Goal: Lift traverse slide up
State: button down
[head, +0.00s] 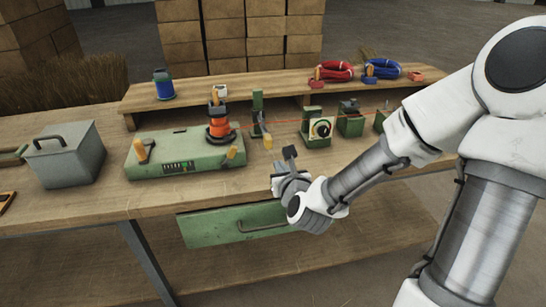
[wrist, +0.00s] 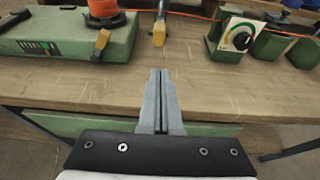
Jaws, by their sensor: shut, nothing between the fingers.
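My gripper (wrist: 161,75) is shut and empty, its fingers together over the front of the bench in the wrist view. In the head view my gripper (head: 290,153) is in front of the green machine parts. A small green upright post (head: 257,103) with a grey piece at its side stands right of the orange spool (head: 219,128); it may carry the traverse slide, but I cannot tell for sure. A yellow handle (head: 267,142) is low in front of it. In the wrist view this yellow handle (wrist: 159,33) is beyond my fingertips, apart from them.
The green base unit (head: 175,160) with yellow levers is at left, the green dial box (head: 318,130) at right. An orange-red line (head: 290,121) runs across behind. A grey lidded box (head: 65,155) stands far left. The bench front is clear.

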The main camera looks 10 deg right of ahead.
aim_at(270, 141)
dwell(0.3)
jog(key=b+x, duration=0.2)
jog(key=x, duration=0.8)
notch_tip(270, 141, up, 4)
jog(key=p, duration=0.3)
dwell(0.7)
jog(key=shift+r, duration=0.1)
